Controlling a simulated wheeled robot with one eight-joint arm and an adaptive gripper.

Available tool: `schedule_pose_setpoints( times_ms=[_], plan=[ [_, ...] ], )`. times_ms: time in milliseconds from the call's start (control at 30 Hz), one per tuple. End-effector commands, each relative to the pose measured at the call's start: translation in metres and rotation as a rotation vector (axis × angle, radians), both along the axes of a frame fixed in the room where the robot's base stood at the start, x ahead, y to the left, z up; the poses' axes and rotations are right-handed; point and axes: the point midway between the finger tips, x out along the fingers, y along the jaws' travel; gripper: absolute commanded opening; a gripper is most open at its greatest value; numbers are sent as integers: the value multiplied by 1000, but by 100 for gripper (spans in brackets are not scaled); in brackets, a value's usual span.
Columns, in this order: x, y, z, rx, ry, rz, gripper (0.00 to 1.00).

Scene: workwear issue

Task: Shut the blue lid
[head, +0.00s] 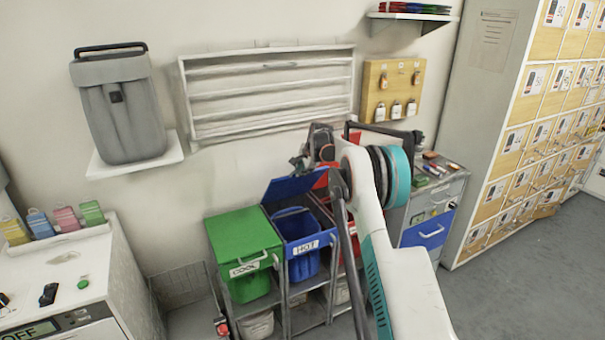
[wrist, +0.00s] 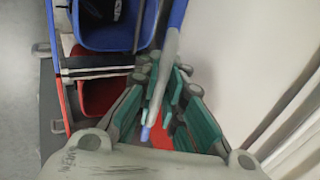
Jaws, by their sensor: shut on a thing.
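The blue lid (head: 292,187) stands tilted up and open at the back of the blue bin (head: 302,264), which has a HOT label on its front. My gripper (head: 301,164) is at the upper right edge of the lid, partly hidden behind my arm in the head view. In the wrist view, the lid (wrist: 174,35) shows edge-on as a thin blue and grey strip running down between the fingers. My gripper (wrist: 162,95) is shut on it. The open bin (wrist: 105,35) shows at the upper left, with something dark inside.
A green bin (head: 238,237) labelled COOL, its lid down, stands left of the blue bin. A red bin (wrist: 97,97) is on the other side, mostly behind my arm in the head view. A grey drawer cabinet (head: 440,205) stands to the right. The wall is close behind.

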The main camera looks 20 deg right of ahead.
Motion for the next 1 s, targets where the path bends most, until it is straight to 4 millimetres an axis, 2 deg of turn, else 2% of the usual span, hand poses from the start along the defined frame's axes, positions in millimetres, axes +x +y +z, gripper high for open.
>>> schedule_pose_setpoints(
  times_ms=[333, 367, 433, 800, 1000],
  plan=[
    [0, 0, 1, 0, -1, 0, 0],
    [0, 0, 1, 0, -1, 0, 14],
    [0, 0, 1, 0, -1, 0, 29],
    [-1, 0, 2, 0, -1, 0, 29],
    [-10, -1, 17, 0, -1, 0, 29]
  ],
)
